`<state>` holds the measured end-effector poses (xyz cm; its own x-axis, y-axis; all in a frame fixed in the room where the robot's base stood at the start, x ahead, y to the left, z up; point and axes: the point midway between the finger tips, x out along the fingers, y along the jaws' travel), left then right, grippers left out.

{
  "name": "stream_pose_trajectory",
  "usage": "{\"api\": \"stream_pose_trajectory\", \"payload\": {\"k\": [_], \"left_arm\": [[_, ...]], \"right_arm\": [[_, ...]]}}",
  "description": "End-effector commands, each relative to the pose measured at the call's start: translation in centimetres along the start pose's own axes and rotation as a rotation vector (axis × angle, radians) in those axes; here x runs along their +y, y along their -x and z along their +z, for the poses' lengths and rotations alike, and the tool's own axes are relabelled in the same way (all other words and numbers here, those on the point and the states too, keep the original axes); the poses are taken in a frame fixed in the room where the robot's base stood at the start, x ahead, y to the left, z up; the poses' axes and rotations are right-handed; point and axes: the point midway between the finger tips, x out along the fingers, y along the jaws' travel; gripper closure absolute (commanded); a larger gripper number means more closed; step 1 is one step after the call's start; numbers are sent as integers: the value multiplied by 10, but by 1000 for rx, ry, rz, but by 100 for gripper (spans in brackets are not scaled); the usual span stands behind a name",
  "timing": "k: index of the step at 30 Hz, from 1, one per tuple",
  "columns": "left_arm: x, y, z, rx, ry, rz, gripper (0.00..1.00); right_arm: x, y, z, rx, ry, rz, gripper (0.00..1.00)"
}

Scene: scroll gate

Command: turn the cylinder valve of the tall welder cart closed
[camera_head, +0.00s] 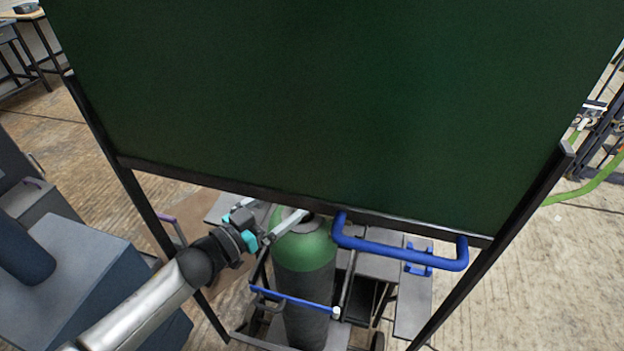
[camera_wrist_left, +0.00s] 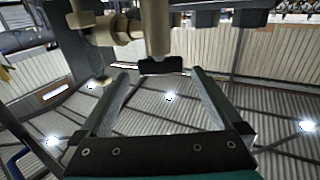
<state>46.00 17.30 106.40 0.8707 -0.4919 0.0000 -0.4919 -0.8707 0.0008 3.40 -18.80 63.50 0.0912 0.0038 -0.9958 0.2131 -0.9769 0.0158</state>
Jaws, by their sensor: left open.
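The welder cart's gas cylinder (camera_head: 305,252), dark with a green shoulder, stands upright behind the lower edge of a dark green panel. Its valve is hidden by that panel in the head view. In the left wrist view a brass valve body (camera_wrist_left: 157,30) comes in from the top and ends in a dark knob (camera_wrist_left: 161,66). My left gripper (camera_head: 277,211) reaches in under the panel's edge, over the cylinder top. It is open in the left wrist view (camera_wrist_left: 161,78), with the knob between and just beyond the fingertips; contact cannot be told. My right gripper is out of view.
The large green panel (camera_head: 340,90) on a black frame (camera_head: 300,198) stands between me and the cart's upper part. The cart's blue handle (camera_head: 400,255) sticks out right of the cylinder. A blue bar (camera_head: 290,298) crosses the cylinder. Open floor (camera_head: 530,280) lies at the right.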

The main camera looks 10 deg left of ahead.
Motion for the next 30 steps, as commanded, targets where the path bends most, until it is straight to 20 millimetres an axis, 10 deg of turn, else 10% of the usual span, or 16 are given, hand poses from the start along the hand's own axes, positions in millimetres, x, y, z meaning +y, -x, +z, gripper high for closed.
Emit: {"api": "stream_pose_trajectory", "payload": {"k": [15,30], "left_arm": [[-1,-73,0,1,-1,-2,0],[0,-80,0,0,0,-1,7]], "right_arm": [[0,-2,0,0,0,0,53],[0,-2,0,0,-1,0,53]]}}
